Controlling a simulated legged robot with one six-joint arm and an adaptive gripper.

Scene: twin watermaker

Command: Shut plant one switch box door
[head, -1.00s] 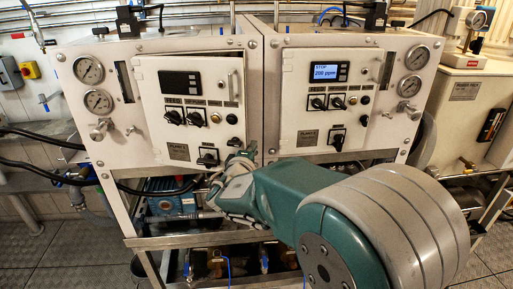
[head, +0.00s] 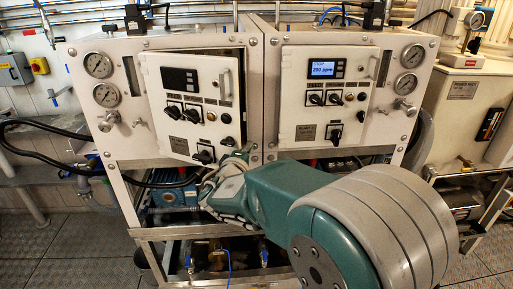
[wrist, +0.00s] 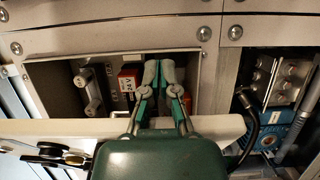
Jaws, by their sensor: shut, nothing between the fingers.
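The left switch box door (head: 195,125) is white, with a dark display, knobs and a handle near its right edge. It stands ajar, its right edge out from the panel. The right switch box door (head: 325,100), with a lit display, looks closed. I cannot read the plant labels surely. My gripper (head: 228,172) is low at the left door's lower right corner. In the wrist view my gripper (wrist: 160,75) is shut and empty, its fingers reaching past the door's pale edge (wrist: 65,131) towards the open box (wrist: 55,75). Contact with the door is unclear.
Inside the box are a red-labelled part (wrist: 130,80) and grey fittings. Gauges (head: 98,65) and valves flank the left door. Hoses (head: 45,125) run at the left. Pipes and a blue pump (head: 175,195) lie below. Clear floor (head: 70,250) shows at lower left.

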